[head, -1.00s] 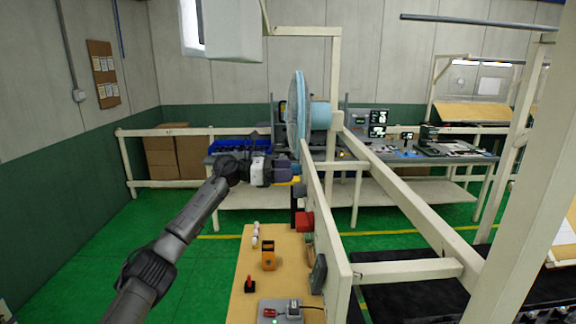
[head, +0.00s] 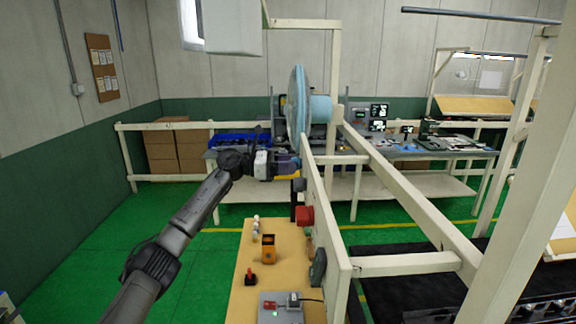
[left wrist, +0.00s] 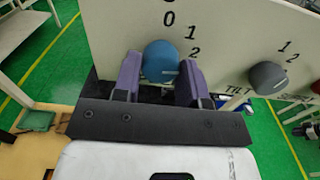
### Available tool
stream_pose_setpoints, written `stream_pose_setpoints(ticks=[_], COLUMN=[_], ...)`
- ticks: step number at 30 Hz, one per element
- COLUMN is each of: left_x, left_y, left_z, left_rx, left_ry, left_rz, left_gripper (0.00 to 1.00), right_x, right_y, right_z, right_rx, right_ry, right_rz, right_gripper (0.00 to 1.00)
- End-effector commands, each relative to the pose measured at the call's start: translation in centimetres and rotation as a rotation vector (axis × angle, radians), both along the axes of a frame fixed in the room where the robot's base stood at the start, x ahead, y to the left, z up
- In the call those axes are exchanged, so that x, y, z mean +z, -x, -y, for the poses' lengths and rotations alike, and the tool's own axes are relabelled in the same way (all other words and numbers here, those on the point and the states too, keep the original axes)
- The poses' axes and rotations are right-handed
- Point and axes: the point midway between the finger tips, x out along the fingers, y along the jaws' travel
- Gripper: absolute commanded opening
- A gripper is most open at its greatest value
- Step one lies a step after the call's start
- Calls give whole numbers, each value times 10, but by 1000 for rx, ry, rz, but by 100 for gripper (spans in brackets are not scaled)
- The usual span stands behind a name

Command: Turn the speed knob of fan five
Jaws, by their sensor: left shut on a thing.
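The blue fan (head: 298,108) is mounted on the cream rail frame and seen edge-on in the head view. A round blue knob (left wrist: 161,60) with a white pointer line sits on the cream panel (left wrist: 120,22) in the left wrist view, with the digits 0, 1 and 2 around it. Its pointer line points right, below the 2. My left gripper (left wrist: 161,80) is shut on this knob, one purple finger on each side. In the head view my left gripper (head: 288,166) reaches the panel just below the fan. I see no fan number. My right gripper is not in view.
A grey knob (left wrist: 268,78) marked TILT is on the same panel, right of the blue knob. A red knob (head: 305,215) is nearer along the panel. The wooden bench (head: 236,296) below holds an orange device (head: 268,247) and a control box (head: 281,309).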

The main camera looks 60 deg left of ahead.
Motion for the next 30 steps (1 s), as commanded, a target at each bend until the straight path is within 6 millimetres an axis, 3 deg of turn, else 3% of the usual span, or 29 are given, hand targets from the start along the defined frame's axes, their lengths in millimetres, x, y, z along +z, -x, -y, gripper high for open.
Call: stream_pose_setpoints(ticks=[11, 30], left_x=[1, 2], left_y=[1, 1], left_z=[0, 1], left_rx=[1, 1], left_ry=[79, 486], left_rz=[-45, -278], left_gripper=[15, 15], right_x=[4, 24], right_y=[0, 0], right_z=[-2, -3], right_rx=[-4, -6], right_ry=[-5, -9], right_rz=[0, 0], right_gripper=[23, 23])
